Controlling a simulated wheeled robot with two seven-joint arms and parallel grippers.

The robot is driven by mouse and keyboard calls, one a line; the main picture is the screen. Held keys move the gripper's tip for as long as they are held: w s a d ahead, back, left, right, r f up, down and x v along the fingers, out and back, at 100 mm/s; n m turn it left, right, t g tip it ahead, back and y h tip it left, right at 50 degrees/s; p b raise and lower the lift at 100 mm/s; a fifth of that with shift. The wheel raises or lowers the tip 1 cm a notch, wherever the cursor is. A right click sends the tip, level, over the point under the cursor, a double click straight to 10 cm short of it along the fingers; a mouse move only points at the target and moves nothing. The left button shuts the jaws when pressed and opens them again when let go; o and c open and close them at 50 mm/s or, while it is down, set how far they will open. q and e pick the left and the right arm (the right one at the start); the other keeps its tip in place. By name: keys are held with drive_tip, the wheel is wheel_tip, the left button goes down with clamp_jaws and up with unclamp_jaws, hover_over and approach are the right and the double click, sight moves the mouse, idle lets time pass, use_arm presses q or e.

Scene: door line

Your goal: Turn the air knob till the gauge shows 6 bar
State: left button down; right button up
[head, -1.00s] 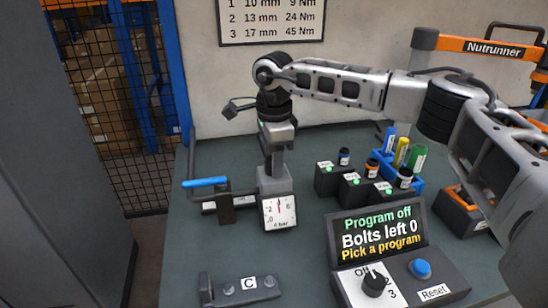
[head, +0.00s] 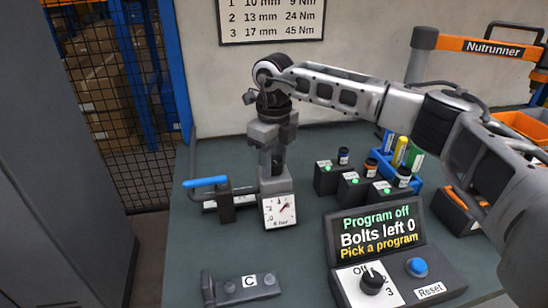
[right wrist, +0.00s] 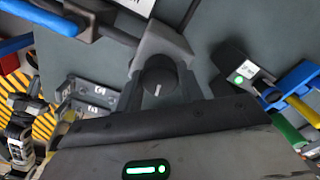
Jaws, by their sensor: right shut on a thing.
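The air knob (right wrist: 159,80) is dark and round with a pale mark, on top of the grey regulator block (head: 275,186). My right gripper (head: 272,163) comes down on it from above. In the right wrist view its two fingers are shut on the knob, one on each side. In the head view the fingers mostly hide the knob. The square white gauge (head: 279,211) is on the block's front. Its needle leans up and right, towards the 6 mark; the exact reading is too small to tell. My left gripper is not in view.
A blue-handled valve (head: 206,183) stands just left of the regulator. Black holders with bottles (head: 350,185) stand to the right, near the blue rack (head: 405,180). The program panel (head: 376,232) and fixture C (head: 242,287) are in front.

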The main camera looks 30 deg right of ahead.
sight(274, 160)
drive_tip(key=shift+w+r+m, duration=0.1)
drive_tip(key=shift+m, duration=1)
drive_tip(key=o, duration=1)
wheel_tip(274, 160, up, 16)
drive_tip(key=shift+f, duration=0.1)
